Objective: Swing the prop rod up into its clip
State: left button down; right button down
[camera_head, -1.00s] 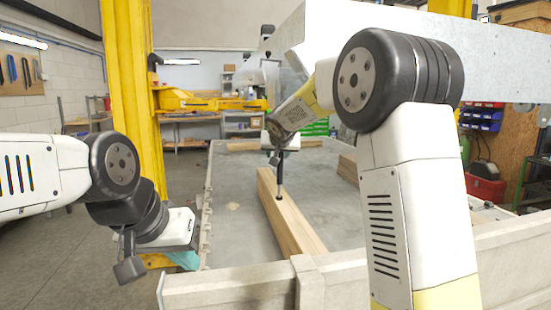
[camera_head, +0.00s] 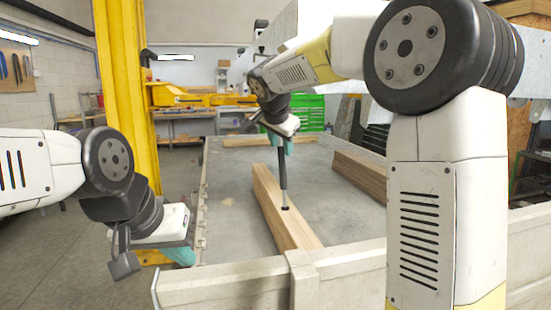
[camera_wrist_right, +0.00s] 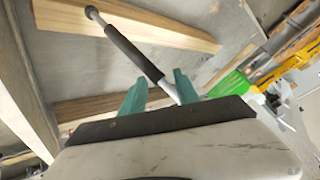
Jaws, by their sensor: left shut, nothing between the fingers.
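The prop rod (camera_head: 283,178) is a slim dark rod that hangs nearly upright below my right gripper (camera_head: 281,143) in the head view. Its lower end overlaps a timber in the picture; I cannot tell whether it touches. My left gripper (camera_head: 180,257) is shut and empty, low at the left. I cannot make out the clip.
A long timber (camera_head: 271,204) lies on the grey trailer bed (camera_head: 228,190), with another timber (camera_head: 362,175) to the right. A pale rail (camera_head: 225,287) crosses the front. A yellow post (camera_head: 122,120) stands at the left. The bed between the timbers is clear.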

aim_at(282, 157)
jog(key=s+a+r+m+g, duration=0.1)
jog(key=s+a+r+m, duration=0.15)
jog(key=s, duration=0.25)
jog(key=shift+m, duration=0.55)
jog(key=x, duration=0.3)
jog(key=d+x, duration=0.1)
jog(key=x, duration=0.3)
jog(key=d+x, duration=0.1)
jog(key=x, duration=0.3)
jog(key=shift+s+f, duration=0.1)
jog(key=shift+s, duration=0.1)
jog(key=shift+w+a+r, duration=0.1)
jog(key=shift+w+a, duration=0.2)
jog(key=shift+w, duration=0.3)
jog(key=shift+w+a+r, duration=0.1)
jog(key=shift+w+a, duration=0.2)
jog(key=shift+w, duration=0.3)
jog(key=shift+w+a+r, duration=0.1)
jog(key=shift+w+a, duration=0.2)
jog(key=shift+w, duration=0.3)
jog(key=shift+w+h, duration=0.1)
jog(key=shift+h, duration=0.2)
